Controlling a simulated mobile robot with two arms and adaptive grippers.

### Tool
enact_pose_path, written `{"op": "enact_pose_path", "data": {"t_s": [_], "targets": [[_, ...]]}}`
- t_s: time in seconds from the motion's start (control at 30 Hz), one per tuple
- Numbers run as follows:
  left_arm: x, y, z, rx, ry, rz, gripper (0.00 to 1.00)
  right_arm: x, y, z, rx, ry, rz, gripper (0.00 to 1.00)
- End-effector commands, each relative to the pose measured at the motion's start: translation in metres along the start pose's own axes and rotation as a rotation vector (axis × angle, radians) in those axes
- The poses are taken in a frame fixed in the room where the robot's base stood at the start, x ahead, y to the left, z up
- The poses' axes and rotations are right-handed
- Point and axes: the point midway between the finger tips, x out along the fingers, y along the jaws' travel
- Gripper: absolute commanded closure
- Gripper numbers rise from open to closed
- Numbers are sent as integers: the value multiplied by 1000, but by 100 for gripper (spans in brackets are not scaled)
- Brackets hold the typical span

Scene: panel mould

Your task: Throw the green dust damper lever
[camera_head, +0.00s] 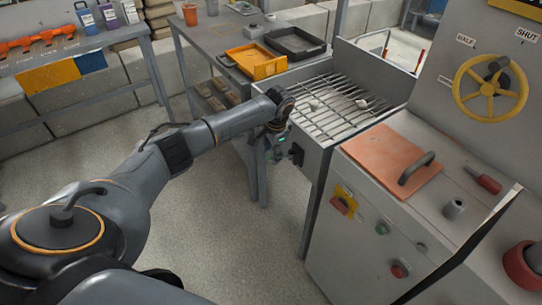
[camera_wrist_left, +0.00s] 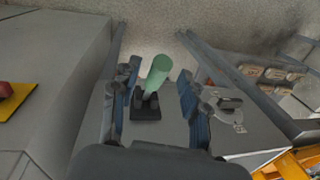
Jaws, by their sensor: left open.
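The green lever (camera_wrist_left: 157,72) stands up from a small black base (camera_wrist_left: 146,107) on the side panel of the grey cabinet. In the left wrist view it is between the two blue-padded fingers of my open left gripper (camera_wrist_left: 158,92), with gaps on both sides. In the head view my left gripper (camera_head: 277,127) is at the side of the grated cabinet, and only a bit of the green lever (camera_head: 283,141) shows below it. My right gripper is not in view.
A metal grate (camera_head: 335,100) tops the cabinet. A red switch on a yellow plate (camera_head: 343,200) is on the front panel to the right. A workbench (camera_head: 215,50) with an orange tray (camera_head: 256,61) stands behind. Open floor (camera_head: 225,215) lies in front.

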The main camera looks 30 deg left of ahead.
Motion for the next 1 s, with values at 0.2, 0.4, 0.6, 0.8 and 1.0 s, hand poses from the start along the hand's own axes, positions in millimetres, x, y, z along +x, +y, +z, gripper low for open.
{"op": "enact_pose_path", "data": {"t_s": [0.2, 0.4, 0.6, 0.8, 1.0], "targets": [[27, 0, 0, -1, -1, 1, 55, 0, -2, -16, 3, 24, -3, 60], [34, 0, 0, 0, 0, 0, 55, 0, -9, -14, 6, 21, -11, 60], [34, 0, 0, 0, 0, 0, 57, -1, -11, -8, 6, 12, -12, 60], [34, 0, 0, 0, 0, 0, 98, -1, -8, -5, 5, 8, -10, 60], [34, 0, 0, 0, 0, 0, 100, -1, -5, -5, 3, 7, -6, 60]]}}
